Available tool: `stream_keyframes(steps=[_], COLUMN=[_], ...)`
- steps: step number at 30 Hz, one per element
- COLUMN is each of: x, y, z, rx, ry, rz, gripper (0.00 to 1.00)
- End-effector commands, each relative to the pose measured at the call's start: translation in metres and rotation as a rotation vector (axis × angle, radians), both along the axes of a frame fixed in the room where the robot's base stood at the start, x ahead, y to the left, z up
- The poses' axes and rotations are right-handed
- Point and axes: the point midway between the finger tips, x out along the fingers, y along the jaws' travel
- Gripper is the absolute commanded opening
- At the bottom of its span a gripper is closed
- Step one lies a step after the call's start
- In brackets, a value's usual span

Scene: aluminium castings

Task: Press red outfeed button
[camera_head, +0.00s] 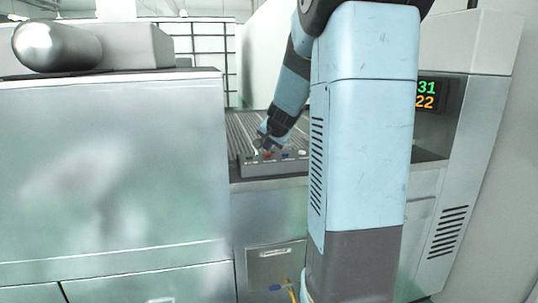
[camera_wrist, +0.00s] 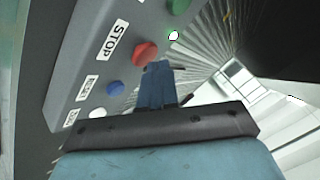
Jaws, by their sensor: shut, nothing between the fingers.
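The red button (camera_wrist: 145,53) is a round cap on a grey control panel (camera_wrist: 68,75), beside a label reading STOP. In the head view the red button (camera_head: 267,155) is small, on the panel's sloping face (camera_head: 262,169). My gripper (camera_wrist: 159,66) is shut and empty. Its blue fingertips appear right beside the red button in the wrist view, overlapping its edge closely. In the head view my gripper (camera_head: 264,141) hangs just above the panel near that button. I cannot tell whether it touches the button.
A green button (camera_wrist: 178,6), a blue button (camera_wrist: 115,88) and a white button (camera_wrist: 97,113) flank the red one. A ribbed conveyor (camera_head: 240,125) lies behind the panel. A metal cabinet (camera_head: 115,180) stands left, and a machine with a lit display (camera_head: 428,95) right.

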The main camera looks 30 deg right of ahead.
Motion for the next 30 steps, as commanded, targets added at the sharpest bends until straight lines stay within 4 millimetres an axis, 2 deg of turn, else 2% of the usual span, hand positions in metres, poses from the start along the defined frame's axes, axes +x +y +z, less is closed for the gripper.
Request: stream_keyframes(steps=[30], x=[0.0001], y=[0.0006], z=[-0.0092], rx=[0.001], ry=[0.000], rz=[0.001], gripper=[0.00])
